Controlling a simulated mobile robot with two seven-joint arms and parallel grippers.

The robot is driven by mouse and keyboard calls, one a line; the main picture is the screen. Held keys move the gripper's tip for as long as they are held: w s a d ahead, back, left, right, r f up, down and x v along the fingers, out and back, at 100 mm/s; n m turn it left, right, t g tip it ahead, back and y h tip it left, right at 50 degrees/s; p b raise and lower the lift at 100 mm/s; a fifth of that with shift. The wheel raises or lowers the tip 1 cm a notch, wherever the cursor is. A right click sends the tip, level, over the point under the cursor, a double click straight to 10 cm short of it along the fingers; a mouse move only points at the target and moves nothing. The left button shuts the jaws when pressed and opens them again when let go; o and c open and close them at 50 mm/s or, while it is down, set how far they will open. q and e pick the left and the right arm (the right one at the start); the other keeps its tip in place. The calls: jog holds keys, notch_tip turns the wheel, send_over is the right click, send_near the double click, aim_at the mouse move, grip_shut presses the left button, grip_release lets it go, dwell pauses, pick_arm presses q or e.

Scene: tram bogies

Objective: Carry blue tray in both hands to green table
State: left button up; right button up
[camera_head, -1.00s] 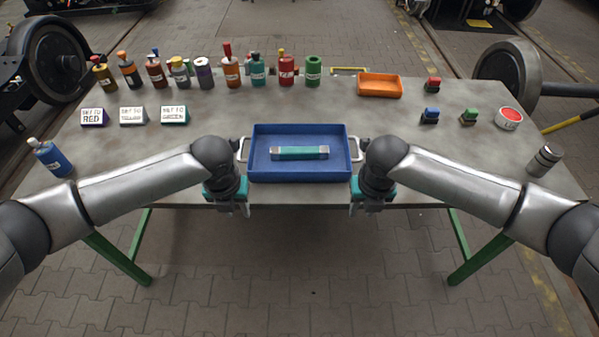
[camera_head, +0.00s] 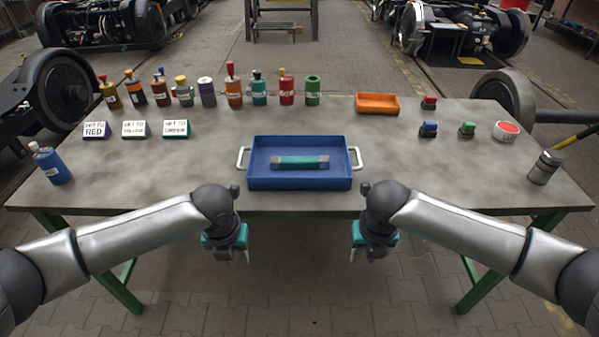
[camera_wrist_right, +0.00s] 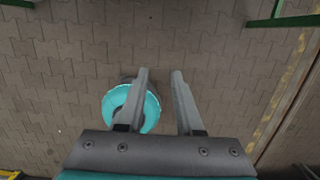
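The blue tray (camera_head: 259,184) rests level near the front edge of a table (camera_head: 120,190) with a grey top and green legs. A teal-and-silver bar (camera_head: 300,162) lies in the tray. The tray's white handles, left (camera_head: 241,158) and right (camera_head: 356,158), are free. My left gripper (camera_head: 238,260) hangs in front of the table edge, below and left of the tray, with its fingers apart. My right gripper (camera_head: 357,256) hangs likewise below and right of the tray. In the right wrist view, my right gripper (camera_wrist_right: 159,75) is open with paved floor beyond it.
Several bottles (camera_head: 234,92) line the back left, with three label blocks (camera_head: 134,130) before them. An orange tray (camera_head: 377,104), small coloured blocks (camera_head: 467,130) and a red button (camera_head: 507,131) are at right. A blue bottle (camera_head: 50,166) and a metal cylinder (camera_head: 543,167) stand near the ends.

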notch_tip(320, 180, up, 12)
jog(key=s, duration=0.1)
jog(key=shift+s, duration=0.4)
jog(key=shift+f, duration=0.1)
